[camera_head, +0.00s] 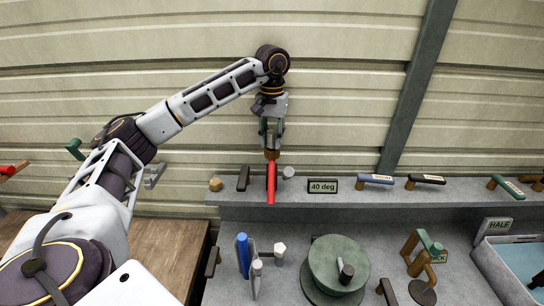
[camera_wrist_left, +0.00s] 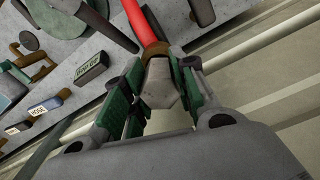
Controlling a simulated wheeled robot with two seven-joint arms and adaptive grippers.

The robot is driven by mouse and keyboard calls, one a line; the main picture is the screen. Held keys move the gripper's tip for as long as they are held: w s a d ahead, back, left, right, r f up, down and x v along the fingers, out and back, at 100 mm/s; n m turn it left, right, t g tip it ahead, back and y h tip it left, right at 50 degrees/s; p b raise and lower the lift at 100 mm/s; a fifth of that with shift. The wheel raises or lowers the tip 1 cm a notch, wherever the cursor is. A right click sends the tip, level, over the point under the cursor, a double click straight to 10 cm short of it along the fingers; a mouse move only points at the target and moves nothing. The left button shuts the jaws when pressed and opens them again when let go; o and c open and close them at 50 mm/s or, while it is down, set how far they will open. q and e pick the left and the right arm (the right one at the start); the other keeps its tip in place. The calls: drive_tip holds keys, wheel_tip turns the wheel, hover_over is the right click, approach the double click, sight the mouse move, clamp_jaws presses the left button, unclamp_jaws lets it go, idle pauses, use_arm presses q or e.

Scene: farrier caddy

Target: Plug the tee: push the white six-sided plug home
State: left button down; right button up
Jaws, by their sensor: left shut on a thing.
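My left gripper (camera_head: 271,138) points down above the raised back shelf. It is shut on a tool with a red handle (camera_head: 271,183) and a brown collar. In the left wrist view the fingers (camera_wrist_left: 158,95) close on the tool's grey-tan head (camera_wrist_left: 160,82), and the red handle (camera_wrist_left: 139,20) points away from the gripper. A small white six-sided piece (camera_head: 280,247), which looks like the plug, stands on the lower bench to the right of a blue-and-grey item. I cannot make out the tee or how the plug sits in it. My right gripper is out of view.
A round green drum (camera_head: 325,262) stands on the lower bench. A "40 deg" sign (camera_head: 323,186), a black block (camera_head: 243,178) and several handled tools line the shelf (camera_head: 300,212). A blue upright (camera_head: 242,250) stands left of the plug. A tray (camera_head: 490,262) is at right.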

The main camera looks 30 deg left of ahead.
use_arm(q)
drive_tip(key=shift+f, duration=0.35)
idle(0.7)
drive_tip(key=c, duration=1.1)
unclamp_jaws()
drive_tip(key=shift+o, duration=0.2)
drive_tip(key=shift+r, duration=0.15)
drive_tip(key=shift+r, duration=5.85)
